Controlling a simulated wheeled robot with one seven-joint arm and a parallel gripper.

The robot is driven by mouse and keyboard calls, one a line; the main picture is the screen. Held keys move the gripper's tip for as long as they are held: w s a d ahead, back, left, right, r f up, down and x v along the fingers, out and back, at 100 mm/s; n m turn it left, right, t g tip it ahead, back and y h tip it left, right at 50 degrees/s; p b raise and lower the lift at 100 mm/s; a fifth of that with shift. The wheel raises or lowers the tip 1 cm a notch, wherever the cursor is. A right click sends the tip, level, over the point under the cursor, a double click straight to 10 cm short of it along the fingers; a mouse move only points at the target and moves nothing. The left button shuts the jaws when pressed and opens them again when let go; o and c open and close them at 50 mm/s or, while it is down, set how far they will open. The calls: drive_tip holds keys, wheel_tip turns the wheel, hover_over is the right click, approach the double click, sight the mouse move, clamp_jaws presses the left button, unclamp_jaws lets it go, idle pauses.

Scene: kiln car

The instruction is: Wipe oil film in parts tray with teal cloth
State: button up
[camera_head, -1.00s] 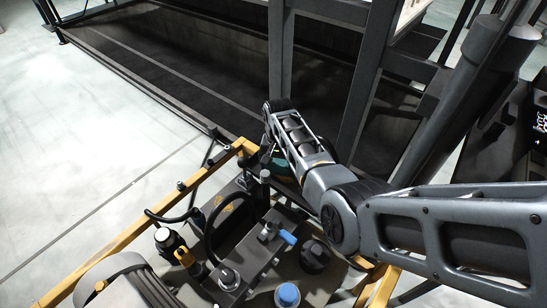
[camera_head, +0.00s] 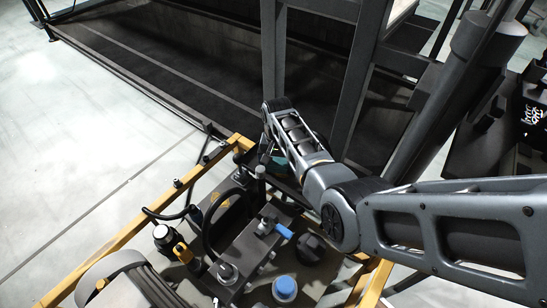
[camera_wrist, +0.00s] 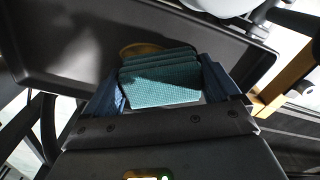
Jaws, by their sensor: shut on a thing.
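The teal cloth (camera_wrist: 165,88) is a folded, layered pad between the two blue fingers of my gripper (camera_wrist: 162,84) in the wrist view. The gripper is shut on it. The cloth is over the floor of the black parts tray (camera_wrist: 65,40); I cannot tell whether it touches. A brownish, shiny oil film (camera_wrist: 142,49) shows just beyond the cloth's far edge, partly hidden by it. In the head view a little of the teal cloth (camera_head: 279,166) shows beside my wrist, and my arm hides most of the tray.
A yellow frame (camera_head: 140,223) surrounds machinery with a black hose loop (camera_head: 210,215), a blue handle (camera_head: 283,231) and a blue cap (camera_head: 285,288). Dark steel posts (camera_head: 352,85) stand close behind my arm. Pale floor (camera_head: 75,140) is open at the left.

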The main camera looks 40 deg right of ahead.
sight(284, 166)
drive_tip(key=shift+s+d+r+p, duration=0.1)
drive_tip(key=shift+s+p, duration=0.35)
drive_tip(key=shift+s, duration=0.15)
drive_tip(key=shift+s+d+r+p, duration=0.1)
drive_tip(key=shift+s+p, duration=0.35)
drive_tip(key=shift+s, duration=0.1)
drive_tip(key=shift+s+f, duration=0.15)
drive_tip(key=shift+s, duration=0.2)
drive_tip(key=shift+s+d+p, duration=0.25)
drive_tip(key=shift+s+p, duration=0.8)
drive_tip(key=shift+p, duration=0.1)
drive_tip(key=shift+s+d+p, duration=0.2)
drive_tip(key=shift+s+p, duration=0.55)
drive_tip(key=shift+s, duration=0.4)
